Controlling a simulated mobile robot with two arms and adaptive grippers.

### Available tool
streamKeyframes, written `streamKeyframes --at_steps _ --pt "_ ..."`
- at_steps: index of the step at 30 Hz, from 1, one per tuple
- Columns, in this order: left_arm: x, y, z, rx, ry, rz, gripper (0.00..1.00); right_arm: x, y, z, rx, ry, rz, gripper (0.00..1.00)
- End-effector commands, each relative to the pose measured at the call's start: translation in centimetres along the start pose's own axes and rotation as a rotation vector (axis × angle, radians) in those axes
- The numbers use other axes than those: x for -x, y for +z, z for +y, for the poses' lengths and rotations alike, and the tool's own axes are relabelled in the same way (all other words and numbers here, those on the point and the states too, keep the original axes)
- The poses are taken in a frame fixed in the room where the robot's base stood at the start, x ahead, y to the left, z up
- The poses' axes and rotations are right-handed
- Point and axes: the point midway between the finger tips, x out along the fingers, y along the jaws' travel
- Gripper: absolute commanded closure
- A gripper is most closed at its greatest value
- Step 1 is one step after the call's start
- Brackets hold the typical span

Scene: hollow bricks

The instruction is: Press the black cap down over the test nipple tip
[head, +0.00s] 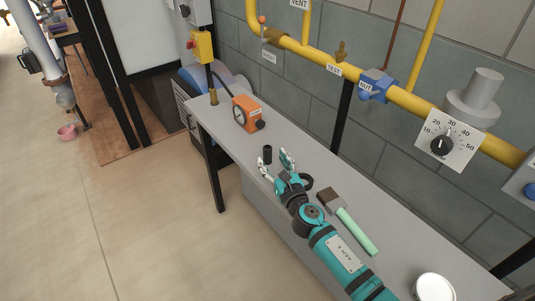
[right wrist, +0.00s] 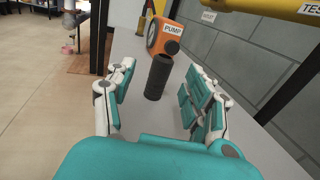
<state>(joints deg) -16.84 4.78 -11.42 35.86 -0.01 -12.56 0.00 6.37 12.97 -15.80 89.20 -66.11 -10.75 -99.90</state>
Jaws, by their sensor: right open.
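The black cap (head: 268,154) is a small dark cylinder standing upright on the grey bench. It also shows in the right wrist view (right wrist: 157,79), between and beyond my fingers. My right gripper (head: 275,162) is open and empty, its fingers spread and pointing at the cap. The brass test nipple (head: 341,50) points up from the yellow pipe, above a label reading TEST (head: 334,70). Its tip looks bare. In the right wrist view only the label's edge shows, at top right. My left gripper is not in view.
An orange pump (head: 247,113) stands behind the cap on the bench (head: 221,131). A brush or mallet with a green handle (head: 357,231) lies right of my arm. A white round lid (head: 434,288) is at the front. The pipe (head: 406,99) carries a blue valve (head: 376,85).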

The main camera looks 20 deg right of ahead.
Motion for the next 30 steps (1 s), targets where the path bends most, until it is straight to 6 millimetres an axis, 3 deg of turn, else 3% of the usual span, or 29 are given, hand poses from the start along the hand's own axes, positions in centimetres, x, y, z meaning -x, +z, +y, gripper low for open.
streamKeyframes --at_steps 12,20,30 --pt "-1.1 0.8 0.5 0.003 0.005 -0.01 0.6 -5.0 -0.1 -0.3 0.0 0.0 0.0 0.47" --pt "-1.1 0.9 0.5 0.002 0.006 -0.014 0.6 -5.2 -0.1 -0.3 0.0 0.0 0.001 0.47" --pt "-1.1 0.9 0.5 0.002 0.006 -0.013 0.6 -5.2 -0.1 -0.3 0.0 0.0 0.001 0.91"
